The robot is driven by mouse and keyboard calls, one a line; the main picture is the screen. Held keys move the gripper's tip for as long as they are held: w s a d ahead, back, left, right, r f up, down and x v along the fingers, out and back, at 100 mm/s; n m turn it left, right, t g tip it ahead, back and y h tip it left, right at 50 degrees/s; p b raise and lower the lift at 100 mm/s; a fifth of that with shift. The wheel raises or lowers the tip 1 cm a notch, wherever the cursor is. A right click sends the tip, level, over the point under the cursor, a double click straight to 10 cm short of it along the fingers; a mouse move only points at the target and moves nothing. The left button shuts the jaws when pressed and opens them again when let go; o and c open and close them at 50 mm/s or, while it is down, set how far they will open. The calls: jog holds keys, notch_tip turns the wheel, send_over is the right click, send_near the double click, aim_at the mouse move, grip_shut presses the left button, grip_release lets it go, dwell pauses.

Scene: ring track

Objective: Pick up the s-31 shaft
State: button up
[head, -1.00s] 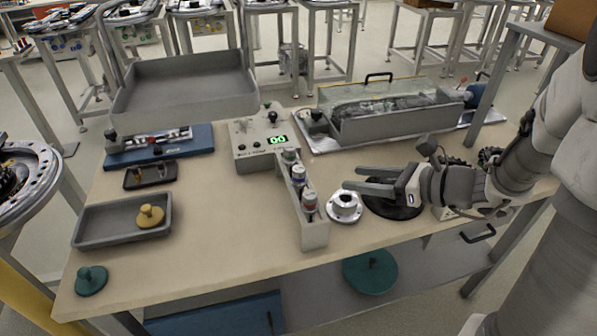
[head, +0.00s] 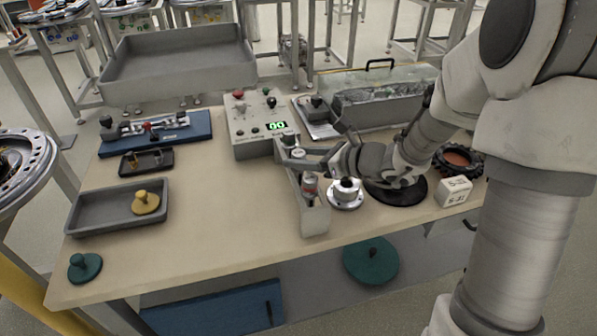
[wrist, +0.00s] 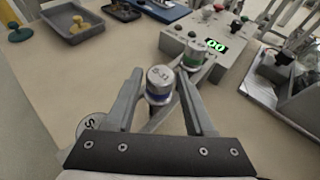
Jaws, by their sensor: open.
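A narrow grey rack (head: 315,222) on the table holds three upright capped shafts in a row. In the wrist view, a shaft with a blue band (wrist: 160,86) stands between my open fingers (wrist: 160,74); its cap label ends in 1, but I cannot read it fully. A green-banded shaft (wrist: 195,52) stands just beyond. A third cap (wrist: 88,123), marked S, shows partly beside the left finger. In the head view, my gripper (head: 288,153) is over the rack, hiding much of the far shafts; the red-banded shaft (head: 309,187) is nearest the front.
A control box (head: 256,140) with a green 00 display stands behind the rack. A silver flanged hub (head: 345,194) and a white block (head: 455,193), apparently labelled S-31, are to the right. A grey tray (head: 95,212) lies left; the table between is clear.

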jog(key=shift+w+a+f, duration=0.2)
jog(key=shift+w+a, duration=0.05)
jog(key=shift+a, duration=0.15)
grip_shut()
dwell(1.2)
